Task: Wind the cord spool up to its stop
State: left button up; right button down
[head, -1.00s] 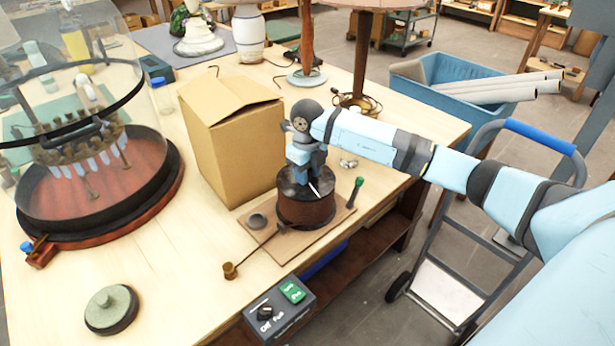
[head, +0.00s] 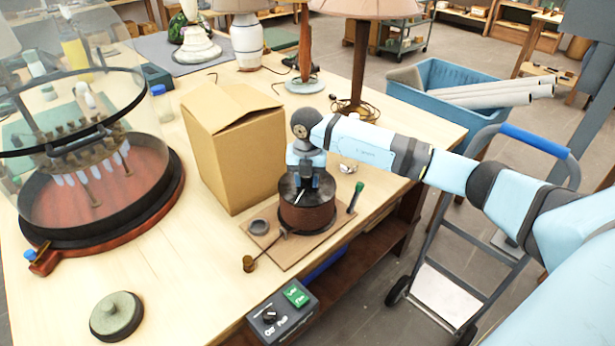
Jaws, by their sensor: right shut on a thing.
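The cord spool (head: 308,218) is a drum wound with brown cord, with a dark top. It stands on a thin wooden board (head: 285,252) near the table's right edge. A brown cord runs from it to a small brass-coloured end piece (head: 249,263) at the board's left edge. My right gripper (head: 307,184) points down at the spool's top from above. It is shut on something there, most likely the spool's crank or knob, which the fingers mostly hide. A white line shows on the dark top. My left gripper is out of view.
A cardboard box (head: 235,150) stands close behind and left of the spool. A green-handled tool (head: 355,197) stands at the board's right. A switch box (head: 283,312) sits at the table's front edge. A glass dome (head: 75,130) fills the left; a round lidded disc (head: 117,316) lies in front.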

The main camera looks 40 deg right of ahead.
jog(key=shift+m, duration=1.6)
jog(key=shift+w+p, duration=0.1)
jog(key=shift+p, duration=0.2)
jog(key=c, duration=0.8)
grip_release()
jog(key=shift+o, duration=0.2)
notch_tip(320, 180, up, 14)
jog(key=b, duration=0.1)
jog(key=shift+f, duration=0.1)
